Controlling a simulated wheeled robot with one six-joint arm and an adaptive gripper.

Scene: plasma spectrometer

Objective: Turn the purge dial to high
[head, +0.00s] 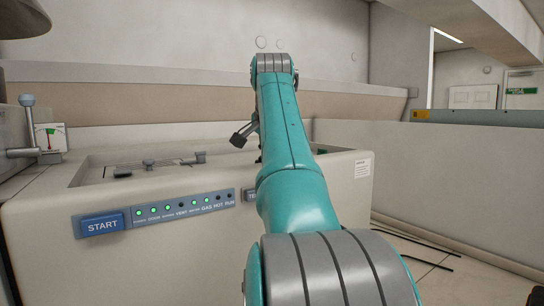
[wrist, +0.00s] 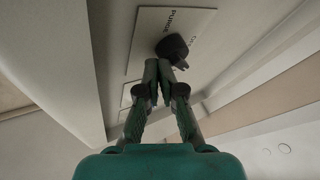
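The purge dial (wrist: 172,47) is a black knob with a pointer-like tab on a pale plate (wrist: 148,40) marked PURGE in the wrist view. Its tab points toward the lower right of that picture. Nothing shows between the fingertips. In the head view my teal arm hides the dial and most of the gripper.
The cream spectrometer housing (head: 130,270) carries a blue START button (head: 102,225) and a row of green lights (head: 180,208). A pale partition (head: 440,175) runs along the right. Another plate (wrist: 127,95) sits beside the purge plate.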

